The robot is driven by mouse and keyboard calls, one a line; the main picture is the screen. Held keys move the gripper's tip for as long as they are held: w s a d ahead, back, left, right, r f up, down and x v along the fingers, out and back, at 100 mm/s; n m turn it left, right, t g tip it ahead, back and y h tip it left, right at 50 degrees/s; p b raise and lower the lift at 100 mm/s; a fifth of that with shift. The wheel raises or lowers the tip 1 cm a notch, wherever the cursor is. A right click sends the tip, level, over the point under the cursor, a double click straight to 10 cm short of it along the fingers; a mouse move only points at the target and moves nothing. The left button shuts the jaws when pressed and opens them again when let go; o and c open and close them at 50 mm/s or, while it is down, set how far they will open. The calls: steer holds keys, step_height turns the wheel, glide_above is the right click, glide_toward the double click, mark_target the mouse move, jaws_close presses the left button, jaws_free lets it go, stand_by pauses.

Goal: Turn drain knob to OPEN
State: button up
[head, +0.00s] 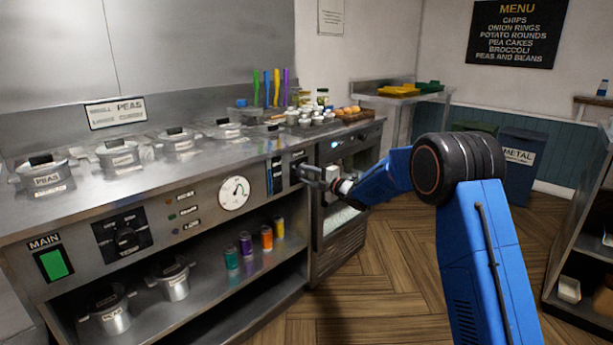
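My gripper (313,177) is at the right part of the range's front panel, in front of a dark control plate (298,165). Its fingers are small and overlap the plate, so I cannot tell whether they are open or touch anything. A drain knob cannot be made out for certain; one on that plate would be partly hidden by my gripper. Another black knob (126,239) sits on a dark plate at the left of the panel, far from my gripper.
The steel counter (215,158) holds several lidded pots. A green MAIN switch (54,264) and a round gauge (234,193) are on the panel. Pots and coloured cans stand on the shelf below. An oven (345,190) stands at the right. The wooden floor (370,270) is clear.

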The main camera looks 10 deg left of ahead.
steer(key=shift+m, duration=0.3)
steer(key=m, duration=0.3)
steer(key=shift+m, duration=0.4)
steer(key=m, duration=0.4)
steer(key=shift+m, duration=0.3)
steer(key=m, duration=0.4)
steer(key=shift+f+m, duration=0.1)
steer(key=shift+m, duration=2.4)
steer(key=o, duration=1)
steer(key=shift+o, duration=0.2)
steer(key=shift+s+d, duration=0.1)
